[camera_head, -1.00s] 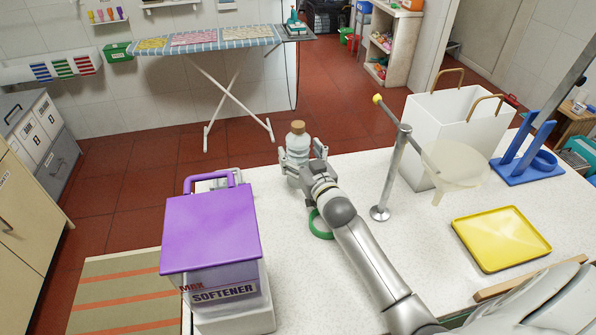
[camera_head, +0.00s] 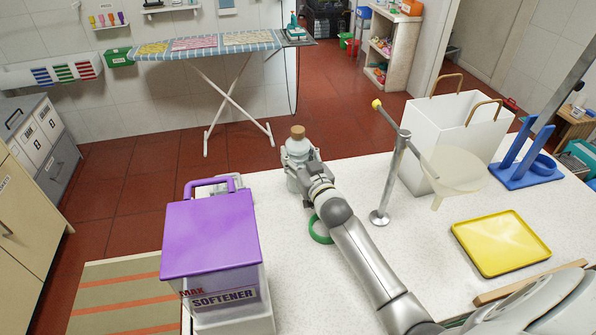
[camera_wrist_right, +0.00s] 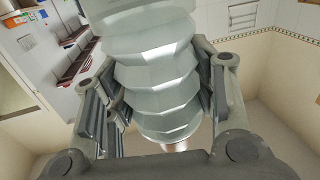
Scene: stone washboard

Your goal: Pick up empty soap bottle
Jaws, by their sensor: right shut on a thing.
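The empty soap bottle (camera_head: 293,150) is pale, translucent and ribbed, with a brown cork-like cap on top. It is upright at the far edge of the white counter in the head view. My right gripper (camera_head: 303,163) is shut around its body. In the right wrist view the bottle (camera_wrist_right: 152,75) fills the middle, with the fingers of the right gripper (camera_wrist_right: 160,95) against both sides. Whether its base touches the counter is hidden by the gripper. My left gripper is not in view.
A purple-lidded softener box (camera_head: 210,235) stands left of my arm. A green ring (camera_head: 318,232) lies by the forearm. A metal stand (camera_head: 391,180) with a funnel, a white bag (camera_head: 440,130), a blue holder (camera_head: 525,165) and a yellow tray (camera_head: 500,243) are to the right.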

